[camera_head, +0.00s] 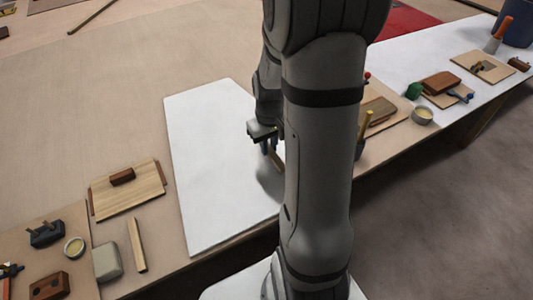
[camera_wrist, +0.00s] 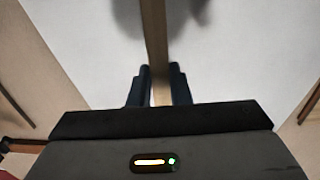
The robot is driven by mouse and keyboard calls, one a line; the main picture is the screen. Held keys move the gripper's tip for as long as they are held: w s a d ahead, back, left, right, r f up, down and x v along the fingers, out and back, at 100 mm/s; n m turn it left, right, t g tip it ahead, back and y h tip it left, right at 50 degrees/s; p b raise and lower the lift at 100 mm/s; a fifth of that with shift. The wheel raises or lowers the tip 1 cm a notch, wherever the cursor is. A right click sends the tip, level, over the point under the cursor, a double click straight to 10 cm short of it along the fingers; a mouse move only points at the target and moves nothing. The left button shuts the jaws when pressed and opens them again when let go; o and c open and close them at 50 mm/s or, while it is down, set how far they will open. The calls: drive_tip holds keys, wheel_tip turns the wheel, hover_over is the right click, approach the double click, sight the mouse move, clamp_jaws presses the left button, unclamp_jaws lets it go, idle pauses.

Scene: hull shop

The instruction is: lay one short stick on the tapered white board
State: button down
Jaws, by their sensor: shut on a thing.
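The tapered white board (camera_head: 212,170) lies flat on the bench left of my arm; its surface also fills much of the wrist view (camera_wrist: 225,60). My gripper (camera_head: 268,146) is over the board's right part, pointing down. It is shut on a short wooden stick (camera_head: 276,160). In the wrist view the stick (camera_wrist: 155,35) runs up between the two dark fingers (camera_wrist: 158,88). A soft shadow lies on the board near it; whether the stick touches the board I cannot tell. Another short stick (camera_head: 137,245) lies on the bench left of the board. My arm hides the board's right side.
Left of the board are a wooden panel with a dark block (camera_head: 128,190), a grey block (camera_head: 107,262), a small cup (camera_head: 74,247) and a plane (camera_head: 46,234). Right of my arm are a bowl (camera_head: 422,116), a green item (camera_head: 413,91) and tools on panels. The board's left part is clear.

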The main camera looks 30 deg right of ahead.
sight(269, 148)
drive_tip(key=shift+f, duration=1.9)
drive_tip(key=shift+s, duration=0.1)
drive_tip(key=shift+f+b, duration=0.2)
drive_tip(key=shift+b, duration=0.1)
drive_tip(key=c, duration=1.3)
unclamp_jaws()
drive_tip(key=shift+c, duration=0.2)
wheel_tip(269, 148, up, 12)
drive_tip(key=shift+a+r+p, duration=0.1)
drive_tip(key=shift+r+p, duration=0.1)
drive_tip(key=shift+p, duration=0.5)
drive_tip(key=s+a+r+t, duration=0.2)
drive_tip(key=s+a+r, duration=0.5)
drive_tip(key=s+a, duration=0.4)
drive_tip(key=shift+s+a, duration=0.3)
drive_tip(key=shift+s, duration=0.2)
